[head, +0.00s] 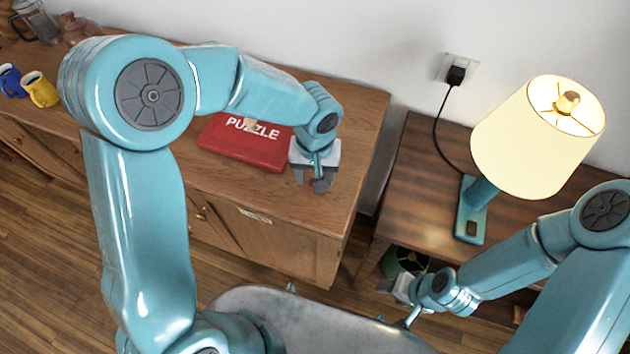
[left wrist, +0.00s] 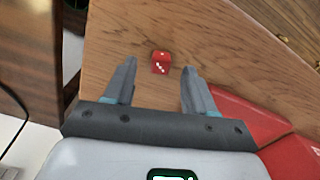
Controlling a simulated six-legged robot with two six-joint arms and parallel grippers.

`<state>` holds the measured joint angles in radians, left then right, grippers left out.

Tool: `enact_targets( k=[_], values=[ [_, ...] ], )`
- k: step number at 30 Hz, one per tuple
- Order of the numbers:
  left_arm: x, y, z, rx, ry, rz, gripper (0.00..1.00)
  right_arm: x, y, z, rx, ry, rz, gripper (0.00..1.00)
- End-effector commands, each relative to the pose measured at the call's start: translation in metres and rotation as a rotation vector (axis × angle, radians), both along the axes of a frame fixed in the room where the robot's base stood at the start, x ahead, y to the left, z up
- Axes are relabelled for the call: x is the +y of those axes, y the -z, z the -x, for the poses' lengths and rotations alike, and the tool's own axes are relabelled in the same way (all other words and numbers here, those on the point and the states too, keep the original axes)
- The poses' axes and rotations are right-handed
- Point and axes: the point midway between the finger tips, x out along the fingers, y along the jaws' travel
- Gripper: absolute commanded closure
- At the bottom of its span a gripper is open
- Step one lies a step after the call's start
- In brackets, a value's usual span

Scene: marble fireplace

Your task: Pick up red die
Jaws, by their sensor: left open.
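The red die (left wrist: 161,62) lies on the wooden cabinet top, with white pips showing in the left wrist view. In the head view only a bit of red (head: 312,186) shows by the fingers of my left gripper (head: 313,184). My left gripper (left wrist: 160,85) is open and empty. In the wrist view the die appears between its fingers, near the level of their tips, and touches neither. My right gripper (head: 400,290) is low at the right, beside the side table, and is too small to judge.
A red puzzle box (head: 245,143) lies on the cabinet (head: 345,125) close to my left gripper. A lamp (head: 530,140) stands on the dark side table (head: 420,165). Yellow (head: 40,90) and blue (head: 10,80) mugs stand at far left.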

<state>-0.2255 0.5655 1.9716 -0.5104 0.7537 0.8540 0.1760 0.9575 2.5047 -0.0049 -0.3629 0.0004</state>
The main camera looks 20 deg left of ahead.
Motion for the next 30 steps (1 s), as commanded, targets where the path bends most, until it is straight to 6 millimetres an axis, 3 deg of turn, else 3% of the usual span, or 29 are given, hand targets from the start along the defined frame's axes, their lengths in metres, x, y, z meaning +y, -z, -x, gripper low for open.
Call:
enact_targets(
  k=[4, 12, 18, 30],
  values=[
    [0.000, 0.020, 0.000, 0.003, -0.001, 0.000, 0.45, 0.000, -0.002, 0.000, 0.000, 0.000, 0.000, 0.46],
    [0.000, 0.024, -0.001, -0.001, -0.001, 0.001, 0.45, 0.000, -0.001, 0.000, 0.000, 0.000, 0.000, 0.46],
    [0.000, 0.024, -0.001, 0.000, -0.001, 0.001, 1.00, 0.000, -0.001, 0.000, 0.000, 0.000, 0.000, 0.46],
    [0.000, 0.018, -0.001, -0.001, -0.002, 0.001, 1.00, 0.000, -0.002, 0.000, 0.000, 0.000, 0.000, 0.46]
  ],
)
